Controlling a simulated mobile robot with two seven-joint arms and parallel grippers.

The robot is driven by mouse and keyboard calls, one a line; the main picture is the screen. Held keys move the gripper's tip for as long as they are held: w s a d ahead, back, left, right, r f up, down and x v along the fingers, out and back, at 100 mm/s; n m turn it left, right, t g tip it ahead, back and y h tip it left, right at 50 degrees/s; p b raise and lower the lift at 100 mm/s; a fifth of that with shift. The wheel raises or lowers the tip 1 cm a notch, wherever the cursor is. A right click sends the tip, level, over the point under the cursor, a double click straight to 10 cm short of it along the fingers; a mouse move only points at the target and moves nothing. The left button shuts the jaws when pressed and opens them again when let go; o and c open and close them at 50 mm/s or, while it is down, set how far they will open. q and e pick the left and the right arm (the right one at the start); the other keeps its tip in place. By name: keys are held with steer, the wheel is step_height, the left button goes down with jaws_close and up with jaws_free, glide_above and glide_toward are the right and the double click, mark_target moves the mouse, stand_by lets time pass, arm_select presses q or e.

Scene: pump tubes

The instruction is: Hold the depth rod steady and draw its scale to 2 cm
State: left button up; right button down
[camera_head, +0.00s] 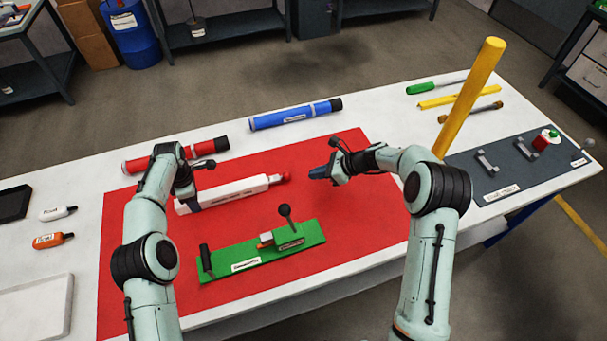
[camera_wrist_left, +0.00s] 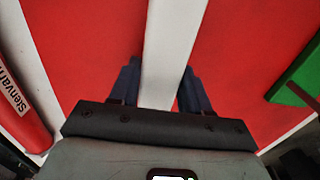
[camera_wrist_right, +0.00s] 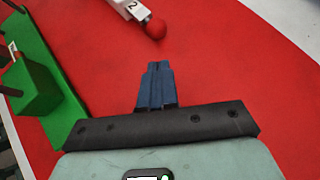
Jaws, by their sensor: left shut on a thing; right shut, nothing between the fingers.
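The depth rod is a long white body (camera_head: 228,194) with a red knob (camera_head: 287,176) at its right end. It lies on the red mat (camera_head: 345,225). My left gripper (camera_head: 187,190) is shut around the white body near its left end; the left wrist view shows the body (camera_wrist_left: 170,50) between its two fingers. My right gripper (camera_head: 318,172) is shut and empty, a little right of the knob and apart from it. In the right wrist view the knob (camera_wrist_right: 156,28) lies beyond the fingertips (camera_wrist_right: 157,66), and a mark "2" shows on the white part beside it.
A red tube (camera_head: 137,166) and a blue tube (camera_head: 290,115) lie behind. A tall yellow post (camera_head: 470,95) rises at the right, near a dark board (camera_head: 505,177) with clamps.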

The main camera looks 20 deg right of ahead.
mark_target(285, 175)
steer(key=v, duration=0.6)
steer(key=c, duration=1.6)
jaws_free()
steer(key=shift+s+d+r, duration=0.25)
steer(key=shift+r, duration=0.05)
steer(key=o, duration=1)
steer(key=a+g, duration=0.1)
steer(key=w+a+f, duration=0.1)
steer(key=a+f+g+h, duration=0.1)
steer(key=shift+w+a+f+m+g, duration=0.1)
steer(key=shift+w+a+m+g, duration=0.05)
steer(key=shift+w+m+g, duration=0.2)
steer(key=a+h, duration=0.1)
steer(key=w+a+g, duration=0.1)
steer(key=a+m+h, duration=0.1)
steer(key=shift+w+a+f+g+h, duration=0.1)
steer(key=shift+w+f+g+h, duration=0.05)
steer(key=shift+f+g+h, duration=0.2)
steer(key=w+a+r+m+h, duration=0.3)
steer(key=w+a+r+h, duration=0.1)
steer(key=a+r+h, duration=0.4)
steer(key=shift+y, duration=0.55)
steer(key=f, duration=0.8)
steer(key=w+d+f, duration=0.1)
steer(key=f, duration=0.3)
steer(key=shift+f, duration=0.1)
